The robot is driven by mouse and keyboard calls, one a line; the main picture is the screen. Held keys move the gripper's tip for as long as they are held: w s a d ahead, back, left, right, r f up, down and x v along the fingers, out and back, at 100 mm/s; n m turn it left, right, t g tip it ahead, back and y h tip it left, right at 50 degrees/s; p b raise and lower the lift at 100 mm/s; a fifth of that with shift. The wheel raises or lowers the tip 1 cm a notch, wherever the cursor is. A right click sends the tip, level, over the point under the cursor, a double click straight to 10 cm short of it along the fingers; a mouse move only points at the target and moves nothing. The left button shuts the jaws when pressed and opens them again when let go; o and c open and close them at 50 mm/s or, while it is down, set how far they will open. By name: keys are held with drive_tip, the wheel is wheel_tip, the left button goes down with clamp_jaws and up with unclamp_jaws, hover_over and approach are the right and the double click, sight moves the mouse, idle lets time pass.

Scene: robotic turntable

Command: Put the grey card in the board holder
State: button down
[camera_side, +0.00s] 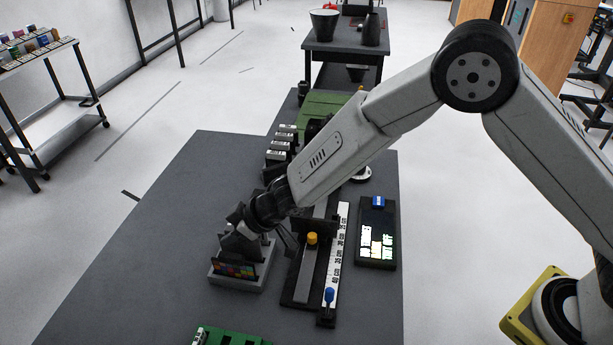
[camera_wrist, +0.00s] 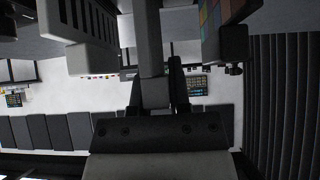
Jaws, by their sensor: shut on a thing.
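The board holder (camera_side: 262,277) is a grey tray-like base near the left front of the dark table in the side view. A colour-patch card (camera_side: 234,270) stands upright at its front; its patches also show in the wrist view (camera_wrist: 215,14). My gripper (camera_side: 250,228) is over the holder, pointing down, and is shut on the grey card (camera_wrist: 150,40). In the wrist view the card appears nearly edge-on between the dark fingers (camera_wrist: 157,92). In the side view a grey shape shows below the gripper, within the holder's outline. Whether the card touches the holder is hidden.
Right of the holder is a dark rail with a yellow knob (camera_side: 312,238) and a white marked ruler (camera_side: 337,250). A dark panel with white labels (camera_side: 376,240) lies further right. A green board (camera_side: 232,337) is at the front. The table's left side is clear.

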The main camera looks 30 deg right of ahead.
drive_tip(key=s+d+r, duration=0.6)
drive_tip(key=s+r, duration=0.4)
drive_tip(key=s, duration=0.2)
drive_tip(key=shift+s+d+r, duration=0.2)
drive_tip(key=shift+r, duration=0.1)
drive_tip(key=shift+w, duration=0.1)
idle(0.6)
drive_tip(key=w+d+r, duration=0.2)
drive_tip(key=w+d, duration=0.7)
drive_tip(key=d, duration=0.1)
drive_tip(key=shift+w+d, duration=0.15)
drive_tip(key=shift+d, duration=0.1)
drive_tip(key=shift+f, duration=0.15)
idle(0.4)
